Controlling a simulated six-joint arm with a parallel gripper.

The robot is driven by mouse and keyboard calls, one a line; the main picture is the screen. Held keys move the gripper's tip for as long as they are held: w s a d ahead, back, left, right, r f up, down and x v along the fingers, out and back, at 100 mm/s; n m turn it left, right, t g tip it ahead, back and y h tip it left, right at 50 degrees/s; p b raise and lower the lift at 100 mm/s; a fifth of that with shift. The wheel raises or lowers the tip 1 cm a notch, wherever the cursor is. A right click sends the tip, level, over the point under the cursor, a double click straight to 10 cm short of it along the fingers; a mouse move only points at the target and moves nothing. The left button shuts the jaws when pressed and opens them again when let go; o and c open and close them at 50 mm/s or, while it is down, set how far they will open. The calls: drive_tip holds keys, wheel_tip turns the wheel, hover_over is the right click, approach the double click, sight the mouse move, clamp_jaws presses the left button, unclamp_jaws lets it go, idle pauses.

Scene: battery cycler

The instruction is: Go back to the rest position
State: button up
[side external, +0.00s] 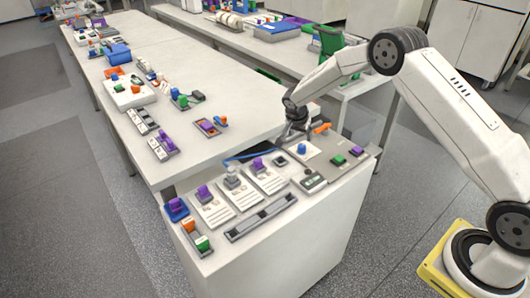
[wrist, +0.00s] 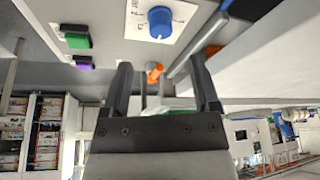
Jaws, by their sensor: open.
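My gripper (side external: 292,132) is at the back edge of the control panel (side external: 318,178) in the side external view, with my arm reaching in from the right. In the wrist view my gripper (wrist: 163,78) has its two dark fingers wide apart. An orange piece (wrist: 155,73) shows between the fingers in that picture; I cannot tell how far beyond them it is. The fingers do not close on anything. In the side external view an orange handle (side external: 321,128) is just right of my gripper. The exact fingertips are hard to make out there.
The panel carries a blue knob (side external: 302,148), a green button (side external: 338,160) and a purple button (side external: 357,151) close to my gripper. Several cards with switches fill the front bench. A long white table (side external: 200,100) with small parts lies behind. A blue cable (side external: 245,156) runs along the panel.

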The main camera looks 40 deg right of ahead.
drive_tip(key=s+a+r+n+y, duration=0.1)
drive_tip(key=s+a+r+n, duration=0.2)
drive_tip(key=s, duration=0.6)
drive_tip(key=s+a+r+n+y, duration=0.1)
drive_tip(key=s+a+r+n, duration=0.3)
drive_tip(key=s, duration=0.6)
drive_tip(key=s+a+r+n+y, duration=0.2)
drive_tip(key=s+a+r+n, duration=0.2)
drive_tip(key=s, duration=0.6)
drive_tip(key=shift+s+a+r+n+t, duration=0.25)
drive_tip(key=shift+a+n+t, duration=0.15)
drive_tip(key=shift+n, duration=0.8)
